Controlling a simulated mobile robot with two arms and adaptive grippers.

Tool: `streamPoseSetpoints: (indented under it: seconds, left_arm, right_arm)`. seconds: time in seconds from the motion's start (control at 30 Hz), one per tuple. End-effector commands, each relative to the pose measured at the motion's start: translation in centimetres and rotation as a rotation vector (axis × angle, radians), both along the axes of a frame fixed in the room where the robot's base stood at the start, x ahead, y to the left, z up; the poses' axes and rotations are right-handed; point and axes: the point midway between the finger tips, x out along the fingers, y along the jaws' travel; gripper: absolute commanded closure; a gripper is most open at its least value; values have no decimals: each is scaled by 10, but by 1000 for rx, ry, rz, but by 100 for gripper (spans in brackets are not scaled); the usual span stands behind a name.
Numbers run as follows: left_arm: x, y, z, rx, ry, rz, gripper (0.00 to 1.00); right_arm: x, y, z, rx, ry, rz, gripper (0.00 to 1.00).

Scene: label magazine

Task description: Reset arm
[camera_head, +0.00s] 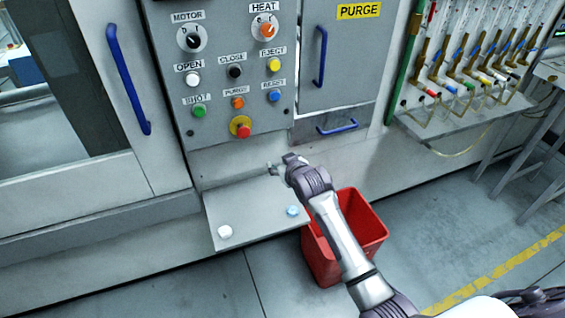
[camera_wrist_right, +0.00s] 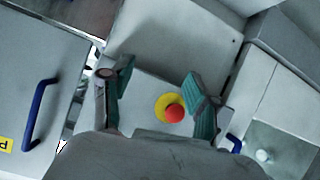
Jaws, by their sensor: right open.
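My right gripper (camera_head: 278,168) is in front of the machine's lower wall, over the back right part of a small grey shelf (camera_head: 245,195). In the right wrist view its two teal-padded fingers (camera_wrist_right: 158,90) are spread apart with nothing between them. Beyond them that view shows the red emergency button (camera_wrist_right: 174,113) on its yellow ring. The same button (camera_head: 241,130) is at the bottom of the control panel in the head view. My right arm reaches in from the lower right and hides part of a red bin. My left gripper is not in view.
A white piece (camera_head: 225,232) and a light blue piece (camera_head: 292,211) lie on the shelf. The red bin (camera_head: 371,237) stands on the floor beside it. Blue handles (camera_head: 128,80) stick out from the machine. Open floor lies to the right.

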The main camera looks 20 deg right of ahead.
Motion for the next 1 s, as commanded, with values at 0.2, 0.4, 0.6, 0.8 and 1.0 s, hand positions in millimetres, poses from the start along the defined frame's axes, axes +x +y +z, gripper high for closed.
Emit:
streamPoseSetpoints:
  seconds: [0.2, 0.4, 0.6, 0.8, 1.0]
  left_arm:
    - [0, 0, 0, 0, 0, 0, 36]
    - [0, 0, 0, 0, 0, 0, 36]
    - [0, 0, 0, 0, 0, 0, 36]
    - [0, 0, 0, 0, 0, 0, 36]
    - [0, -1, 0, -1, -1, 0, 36]
  right_arm:
    - [0, 0, 0, 0, 0, 0, 40]
    - [-1, 0, -5, 0, 7, 0, 40]
    - [-29, 1, -88, -3, 126, 3, 40]
    - [-103, 1, -221, -9, 321, 8, 40]
    - [-209, -1, -334, -17, 512, 15, 40]
